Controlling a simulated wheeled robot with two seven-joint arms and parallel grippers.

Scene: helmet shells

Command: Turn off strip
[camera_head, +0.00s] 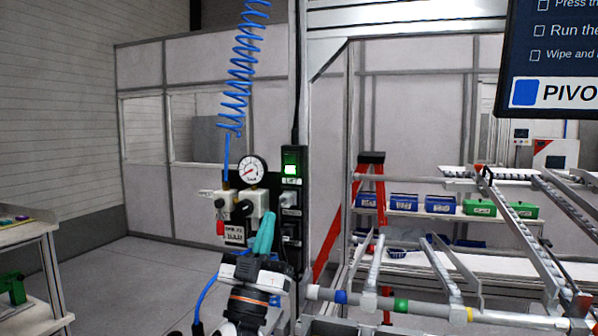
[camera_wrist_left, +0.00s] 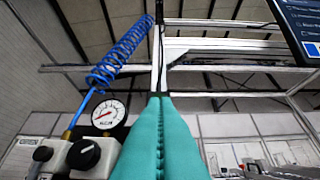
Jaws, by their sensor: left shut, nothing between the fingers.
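The black power strip (camera_head: 291,213) is mounted upright on the metal post in the head view. Its switch (camera_head: 291,160) near the top glows green. Plugs or sockets show below the switch. My left gripper (camera_head: 264,232) has teal fingers, shut and empty, pointing up. In the head view it is to the left of the strip's lower part and lower than the green switch. In the left wrist view the shut fingers (camera_wrist_left: 160,125) fill the lower middle, and I cannot make out the strip there. My right gripper is not in view.
A pressure gauge (camera_head: 251,169) and regulator (camera_head: 241,208) sit left of the strip, under a coiled blue hose (camera_head: 240,80). A rack of metal rails (camera_head: 400,304) stands at right. Blue bins (camera_head: 404,202) and a red ladder (camera_head: 371,160) are behind. A bench (camera_head: 35,238) is at left.

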